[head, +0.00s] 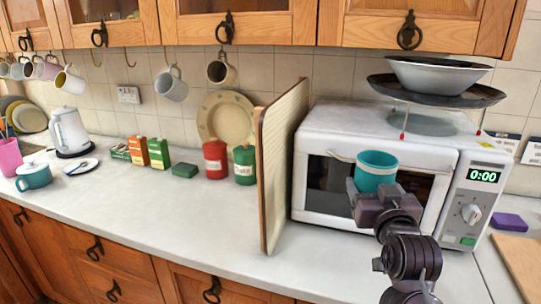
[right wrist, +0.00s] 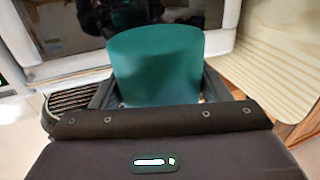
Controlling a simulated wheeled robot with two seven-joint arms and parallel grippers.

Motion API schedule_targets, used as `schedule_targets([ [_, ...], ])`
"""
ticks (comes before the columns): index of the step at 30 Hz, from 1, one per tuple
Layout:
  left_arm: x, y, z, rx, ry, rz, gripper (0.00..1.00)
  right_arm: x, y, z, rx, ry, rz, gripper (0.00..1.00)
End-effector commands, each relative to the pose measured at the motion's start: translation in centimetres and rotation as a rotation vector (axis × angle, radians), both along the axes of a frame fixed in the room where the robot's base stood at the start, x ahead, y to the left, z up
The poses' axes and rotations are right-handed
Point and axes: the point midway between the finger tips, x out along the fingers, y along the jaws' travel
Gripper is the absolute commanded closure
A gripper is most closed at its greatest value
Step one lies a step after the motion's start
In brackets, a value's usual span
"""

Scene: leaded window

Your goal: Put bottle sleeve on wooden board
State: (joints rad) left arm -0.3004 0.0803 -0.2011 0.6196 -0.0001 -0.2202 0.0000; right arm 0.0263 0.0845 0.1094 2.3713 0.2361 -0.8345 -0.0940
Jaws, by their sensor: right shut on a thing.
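The teal bottle sleeve (head: 376,172) is an open-topped cylinder, upright in front of the microwave door. My right gripper (head: 372,194) is shut on it and holds it above the counter. In the right wrist view the sleeve (right wrist: 156,65) sits between the two fingers. A flat light wooden board (head: 522,268) lies at the lower right edge of the head view, partly cut off; the gripper is left of it and apart from it. My left gripper is not in view.
The white microwave (head: 375,125) stands behind the sleeve. A ribbed wood-edged panel (head: 284,160) stands upright left of it. A purple block (head: 509,222) is behind the wooden board. Red and green tins (head: 215,160), boxes and a kettle (head: 69,132) stand further left. The front left counter is clear.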

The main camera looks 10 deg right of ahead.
Motion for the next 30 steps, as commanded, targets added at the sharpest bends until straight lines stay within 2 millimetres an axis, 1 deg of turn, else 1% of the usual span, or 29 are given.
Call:
schedule_targets([
  [2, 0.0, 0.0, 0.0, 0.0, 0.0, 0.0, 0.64, 0.1, 0.4, -0.6, 0.0, 0.004, 0.007, 0.57],
  [5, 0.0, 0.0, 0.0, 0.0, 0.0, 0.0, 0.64, 0.2, 1.6, -2.6, 0.0, 0.009, 0.031, 0.57],
  [8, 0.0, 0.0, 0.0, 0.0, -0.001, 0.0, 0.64, -0.1, 3.8, -5.9, 0.001, 0.014, 0.076, 0.57],
  [12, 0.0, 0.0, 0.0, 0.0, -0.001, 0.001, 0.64, -1.4, 7.5, -11.0, 0.001, 0.014, 0.151, 0.57],
  [15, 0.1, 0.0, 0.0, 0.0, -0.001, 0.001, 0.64, -2.9, 10.0, -14.0, 0.002, 0.012, 0.2, 0.57],
  [18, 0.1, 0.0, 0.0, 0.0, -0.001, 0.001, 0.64, -4.3, 11.9, -16.3, 0.001, 0.009, 0.237, 0.57],
  [21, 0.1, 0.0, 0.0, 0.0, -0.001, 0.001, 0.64, -5.4, 13.1, -17.6, 0.001, 0.005, 0.259, 0.57],
  [23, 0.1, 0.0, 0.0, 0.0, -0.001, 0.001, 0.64, -6.0, 13.5, -18.1, 0.001, 0.003, 0.266, 0.57],
  [26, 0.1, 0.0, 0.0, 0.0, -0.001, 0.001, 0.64, -7.2, 13.8, -18.9, 0.001, 0.006, 0.271, 0.57],
  [30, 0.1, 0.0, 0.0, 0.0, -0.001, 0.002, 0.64, -9.9, 13.8, -20.1, -0.001, 0.008, 0.271, 0.57],
])
